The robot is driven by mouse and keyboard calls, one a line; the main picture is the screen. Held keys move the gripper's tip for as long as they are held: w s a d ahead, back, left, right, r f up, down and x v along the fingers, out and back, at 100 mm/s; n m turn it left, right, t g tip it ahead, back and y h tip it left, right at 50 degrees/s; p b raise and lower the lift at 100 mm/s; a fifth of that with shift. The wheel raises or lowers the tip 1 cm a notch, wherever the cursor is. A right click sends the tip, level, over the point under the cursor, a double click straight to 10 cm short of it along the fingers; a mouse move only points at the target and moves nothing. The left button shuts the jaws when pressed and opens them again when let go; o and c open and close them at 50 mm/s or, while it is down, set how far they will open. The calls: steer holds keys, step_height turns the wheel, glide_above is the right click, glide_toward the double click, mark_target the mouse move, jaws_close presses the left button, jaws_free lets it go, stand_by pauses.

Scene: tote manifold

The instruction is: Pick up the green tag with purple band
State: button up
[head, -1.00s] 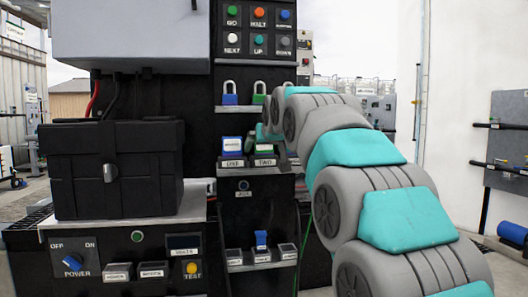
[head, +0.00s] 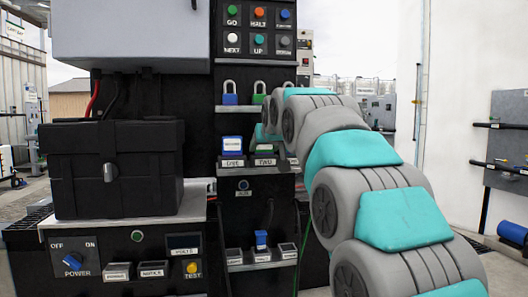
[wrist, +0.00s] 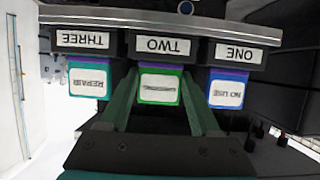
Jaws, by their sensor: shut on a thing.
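The green tag with a purple band (wrist: 160,86) stands in the holder marked TWO (wrist: 163,46), in the middle of the wrist view, which is upside down. My gripper (wrist: 160,93) has one finger on each side of this tag and is shut on it. The tag is still at its holder, with no clear gap visible between them.
A blue tag marked NO USE (wrist: 226,93) stands in holder ONE, and a teal REPAIR tag (wrist: 89,84) in holder THREE, both close beside my fingers. A black case (head: 112,168) stands to the left.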

steer(key=shift+c, duration=0.7)
steer(key=shift+r, duration=0.1)
steer(key=shift+r+p, duration=0.3)
steer(key=shift+r, duration=1.35)
